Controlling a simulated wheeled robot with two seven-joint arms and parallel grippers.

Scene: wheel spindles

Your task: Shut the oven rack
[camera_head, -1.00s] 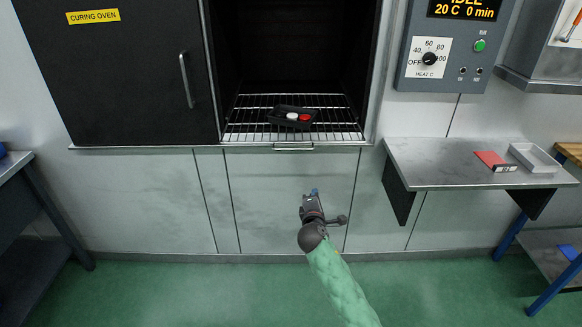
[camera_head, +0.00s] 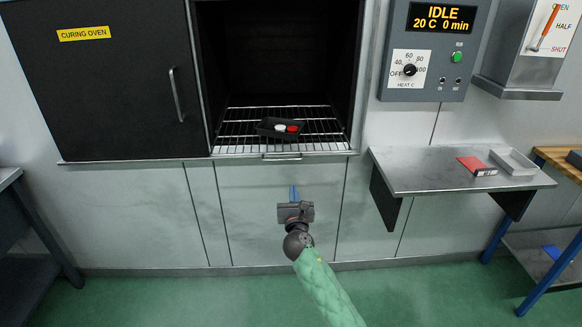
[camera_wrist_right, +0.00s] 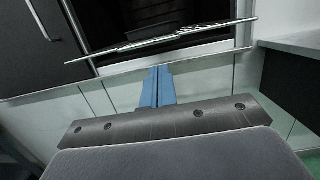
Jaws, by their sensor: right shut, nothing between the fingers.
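The oven rack (camera_head: 238,136) is a wire shelf inside the open curing oven, with a small handle (camera_head: 282,156) at the middle of its front edge. A black tray (camera_head: 262,128) with a white and a red round piece sits on the rack. In the right wrist view the rack (camera_wrist_right: 190,31) shows edge-on, ahead of and above the fingers. My right gripper (camera_head: 293,190) is below the rack's front edge, in front of the cabinet panel, apart from the handle. Its blue fingers (camera_wrist_right: 157,86) are together and hold nothing. My left gripper is out of view.
The oven door (camera_head: 110,90) stands to the left of the opening. A metal shelf (camera_head: 420,165) at right holds a red item (camera_head: 474,164) and a pale tray (camera_head: 512,161). A control box (camera_head: 435,50) hangs above. The floor in front is clear.

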